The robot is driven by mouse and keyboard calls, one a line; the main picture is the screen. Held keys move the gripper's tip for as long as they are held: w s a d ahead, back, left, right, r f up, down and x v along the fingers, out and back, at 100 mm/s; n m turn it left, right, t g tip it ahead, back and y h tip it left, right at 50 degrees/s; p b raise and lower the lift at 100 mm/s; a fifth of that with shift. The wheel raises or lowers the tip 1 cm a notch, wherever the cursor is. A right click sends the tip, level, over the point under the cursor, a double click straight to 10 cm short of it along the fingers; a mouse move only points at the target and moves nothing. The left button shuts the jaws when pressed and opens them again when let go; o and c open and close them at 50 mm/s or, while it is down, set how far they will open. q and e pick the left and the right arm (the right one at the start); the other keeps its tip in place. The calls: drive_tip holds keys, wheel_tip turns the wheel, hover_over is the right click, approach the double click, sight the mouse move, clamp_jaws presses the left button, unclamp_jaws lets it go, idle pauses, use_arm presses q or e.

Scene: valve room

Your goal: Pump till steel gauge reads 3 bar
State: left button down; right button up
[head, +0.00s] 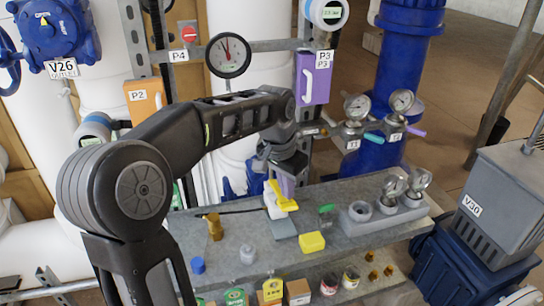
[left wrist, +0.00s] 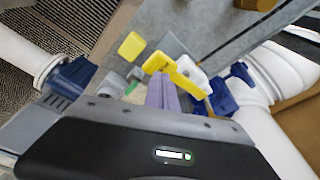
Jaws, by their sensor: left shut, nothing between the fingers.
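A small white hand pump (head: 273,208) with a yellow lever (head: 285,203) stands on the grey bench. My left gripper (head: 287,188) has its purple fingers shut and empty, right by the lever; I cannot tell whether they touch. In the left wrist view the fingers (left wrist: 163,92) are beside the yellow lever (left wrist: 182,76) and white pump body (left wrist: 193,73). Two steel-cased gauges, one (head: 357,107) and another (head: 401,101), sit on the pipework behind; their readings are too small to tell. A black-rimmed gauge (head: 228,55) hangs higher up. My right gripper is not in view.
The bench (head: 330,243) also holds a brass fitting (head: 214,226), a yellow block (head: 312,242) and a grey holder (head: 375,220) with gauges. A black hose runs between the pump and the fitting. A grey bin-like unit marked V30 (head: 470,205) stands at right.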

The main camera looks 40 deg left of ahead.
sight(286, 203)
use_arm(q)
drive_tip(key=shift+f, duration=0.1)
idle(0.5)
drive_tip(key=shift+f+b, duration=2)
drive_tip(key=shift+f, duration=0.5)
wheel_tip(286, 203, up, 5)
drive_tip(key=p, duration=0.4)
drive_tip(key=shift+r, duration=0.2)
drive_tip(key=shift+f+b, duration=1.8)
drive_tip(key=shift+f, duration=0.95)
wheel_tip(286, 203, up, 6)
drive_tip(key=p, duration=0.4)
drive_tip(key=shift+f, duration=0.25)
